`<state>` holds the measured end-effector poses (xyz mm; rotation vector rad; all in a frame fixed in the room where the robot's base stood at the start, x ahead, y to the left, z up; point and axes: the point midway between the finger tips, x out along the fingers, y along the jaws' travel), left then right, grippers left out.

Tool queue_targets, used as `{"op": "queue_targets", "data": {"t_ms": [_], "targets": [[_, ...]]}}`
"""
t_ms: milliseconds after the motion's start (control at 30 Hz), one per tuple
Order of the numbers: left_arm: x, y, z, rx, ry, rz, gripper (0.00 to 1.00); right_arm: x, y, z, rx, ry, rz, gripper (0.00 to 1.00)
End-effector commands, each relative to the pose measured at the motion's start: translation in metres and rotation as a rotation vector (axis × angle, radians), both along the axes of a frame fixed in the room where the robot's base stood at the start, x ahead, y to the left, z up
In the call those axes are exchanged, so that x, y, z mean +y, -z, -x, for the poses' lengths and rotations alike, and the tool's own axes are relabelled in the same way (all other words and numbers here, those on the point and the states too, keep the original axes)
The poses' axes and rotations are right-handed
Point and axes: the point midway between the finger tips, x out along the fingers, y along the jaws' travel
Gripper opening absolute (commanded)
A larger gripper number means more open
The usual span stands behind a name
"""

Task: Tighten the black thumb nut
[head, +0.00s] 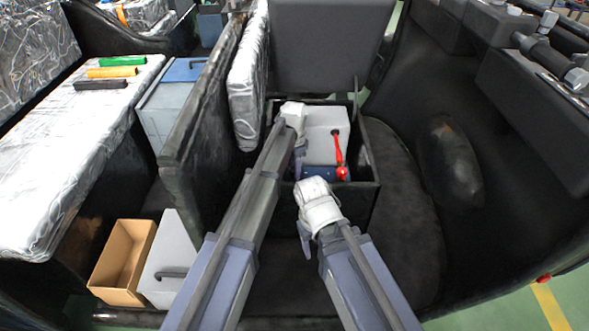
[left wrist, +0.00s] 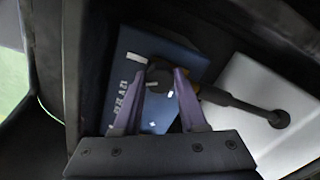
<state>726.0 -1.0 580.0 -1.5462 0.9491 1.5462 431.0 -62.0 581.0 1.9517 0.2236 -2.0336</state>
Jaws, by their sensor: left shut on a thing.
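The black thumb nut (left wrist: 158,76) sits on the blue battery (left wrist: 190,62) in the left wrist view, between the fingertips of my left gripper (left wrist: 161,78). The fingers are shut on the nut. In the head view my left gripper (head: 300,166) points down into the black compartment (head: 361,190), and it hides the nut there. The blue battery (head: 318,173) shows beside its fingers. My right gripper (head: 304,240) is lower in the head view, in front of the compartment, with its fingers pointing down. Its jaw opening is not clear.
A red cable or lever with a red knob (head: 342,173) lies right of the left gripper. A grey box (head: 326,128) fills the compartment's back. A dark lever with a yellow part (left wrist: 238,104) lies close to the nut. An upright panel (head: 205,105) stands left.

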Motion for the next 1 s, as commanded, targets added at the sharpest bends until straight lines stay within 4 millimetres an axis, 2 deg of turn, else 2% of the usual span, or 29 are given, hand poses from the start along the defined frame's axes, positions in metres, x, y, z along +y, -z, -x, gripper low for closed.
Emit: {"op": "queue_targets", "data": {"t_ms": [200, 500, 1000], "targets": [[0.0, 0.0, 0.0, 0.0, 0.187, 0.0, 0.0, 0.0, 0.0, 0.0, 0.0, 0.0, 0.0, 0.59], [0.0, 0.0, 0.0, 0.0, 0.378, 0.0, 0.0, 0.0, 0.0, 0.0, 0.0, 0.0, 0.0, 0.59], [0.0, 0.0, 0.0, 0.0, 0.486, 0.0, 0.0, 0.0, 0.0, 0.0, 0.0, 0.0, 0.0, 0.59]]}}
